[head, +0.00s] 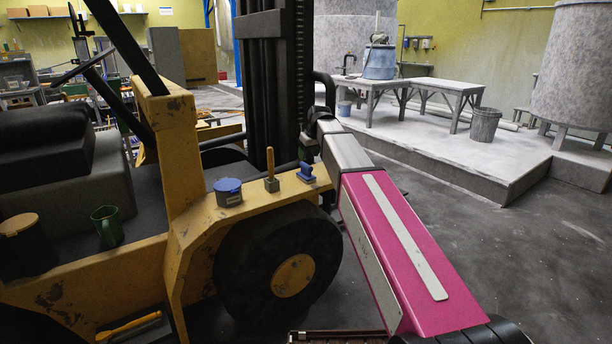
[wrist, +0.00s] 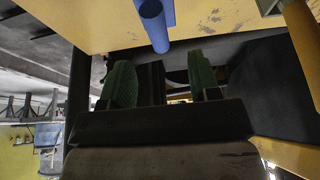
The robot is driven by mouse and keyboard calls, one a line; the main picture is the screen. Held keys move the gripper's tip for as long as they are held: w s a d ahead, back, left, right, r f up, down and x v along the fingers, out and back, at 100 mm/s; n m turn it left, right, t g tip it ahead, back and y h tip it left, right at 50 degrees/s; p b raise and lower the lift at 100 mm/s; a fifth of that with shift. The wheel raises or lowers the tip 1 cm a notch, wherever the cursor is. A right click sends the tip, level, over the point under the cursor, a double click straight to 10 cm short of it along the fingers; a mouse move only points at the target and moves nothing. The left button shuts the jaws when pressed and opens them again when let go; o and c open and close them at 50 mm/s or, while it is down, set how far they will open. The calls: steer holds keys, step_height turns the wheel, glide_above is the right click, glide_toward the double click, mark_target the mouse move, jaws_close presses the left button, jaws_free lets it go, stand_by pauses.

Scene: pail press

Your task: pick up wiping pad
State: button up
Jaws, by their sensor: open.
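The blue wiping pad (head: 306,172), with its raised handle, sits on the yellow fender of the forklift, at the right end of a row of small things. In the wrist view, a blue round bar, which looks like the pad's handle (wrist: 153,22), shows at the top, beyond my fingertips. My gripper (wrist: 162,72) is open, its two green-padded fingers apart with nothing held between them. The pad is outside the jaws. In the head view, the end of my arm is just above the pad, and the fingers are hard to make out.
A wooden-handled tool with a grey base (head: 271,185) and a blue lidded tub (head: 228,192) stand left of the pad on the fender. The black mast (head: 270,80) rises close behind. A green mug (head: 107,226) stands farther left. Floor to the right is clear.

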mark_target(306, 164)
steer(key=x, duration=0.7)
steer(key=shift+s+d+f, duration=0.1)
steer(key=shift+d+f, duration=0.1)
steer(key=shift+f, duration=0.05)
jaws_close()
step_height(306, 164, up, 10)
steer(key=shift+r, duration=0.1)
stand_by(0.4)
steer(key=c, duration=0.9)
jaws_free()
